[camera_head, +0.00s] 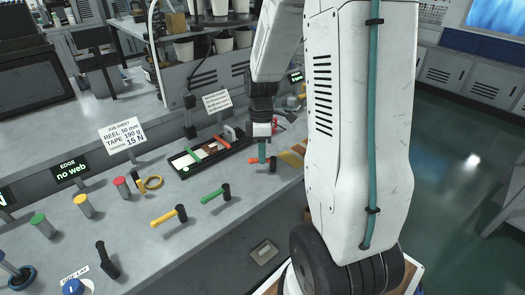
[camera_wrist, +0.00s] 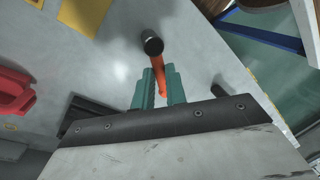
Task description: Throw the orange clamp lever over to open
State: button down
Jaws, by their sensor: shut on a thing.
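The orange clamp lever (camera_head: 253,160) lies low over the grey bench top, at the right end of a row of levers. In the wrist view, the orange lever (camera_wrist: 158,70) runs between the two teal fingers of my gripper (camera_wrist: 160,88), from a black round post (camera_wrist: 152,44). My gripper (camera_head: 262,153) points down and is shut on the lever's bar. The fingers partly hide the bar in both views.
A green lever (camera_head: 212,195) and a yellow lever (camera_head: 163,218) stand to the left. A black tray (camera_head: 232,149) with coloured strips lies behind. A red object (camera_wrist: 14,92) shows at left in the wrist view.

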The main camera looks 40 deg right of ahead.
jog(key=n, duration=0.3)
jog(key=s+a+n, duration=0.1)
jog(key=shift+h, duration=0.4)
jog(key=shift+s+n+g, duration=0.15)
jog(key=shift+s+n, duration=0.05)
jog(key=shift+n, duration=0.65)
jog(key=shift+s+n+g, duration=0.15)
jog(key=shift+s+n, duration=0.05)
jog(key=shift+n, duration=0.65)
jog(key=shift+h, duration=0.3)
jog(key=c, duration=1.4)
grip_release()
jog(key=shift+c, duration=0.2)
jog(key=r, duration=0.2)
jog(key=w+r, duration=0.1)
jog(key=r, duration=0.4)
jog(key=shift+w+r, duration=0.2)
jog(key=shift+r, duration=0.2)
